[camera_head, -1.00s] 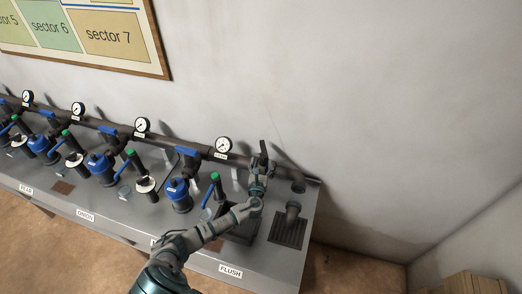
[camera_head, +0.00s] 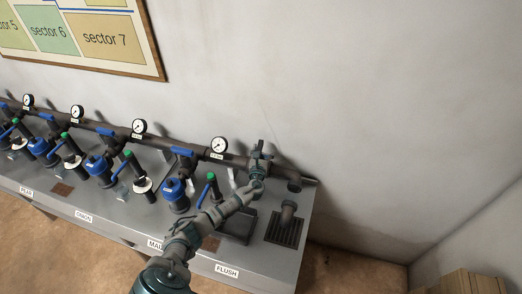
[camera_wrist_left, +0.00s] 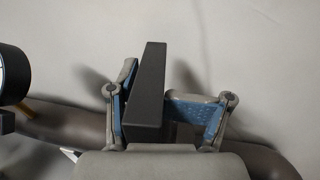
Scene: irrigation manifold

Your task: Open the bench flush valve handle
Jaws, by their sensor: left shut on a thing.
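The flush valve handle is a flat black bar (camera_wrist_left: 150,85) standing between my left gripper's fingers in the left wrist view. My left gripper (camera_wrist_left: 172,105) has blue-padded fingers on either side of it and is shut on it. In the head view my left gripper (camera_head: 258,159) is at the right end of the brown pipe, above the bench's FLUSH label (camera_head: 227,270). There the handle is small and partly hidden by the gripper. My right gripper is not in view.
The grey bench (camera_head: 210,257) carries several blue valves and green-topped handles left of my arm. A gauge (camera_head: 219,145) sits on the pipe (camera_head: 175,147) just left of my gripper. A drain grate (camera_head: 284,232) with a short pipe stub (camera_head: 288,212) is to the right.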

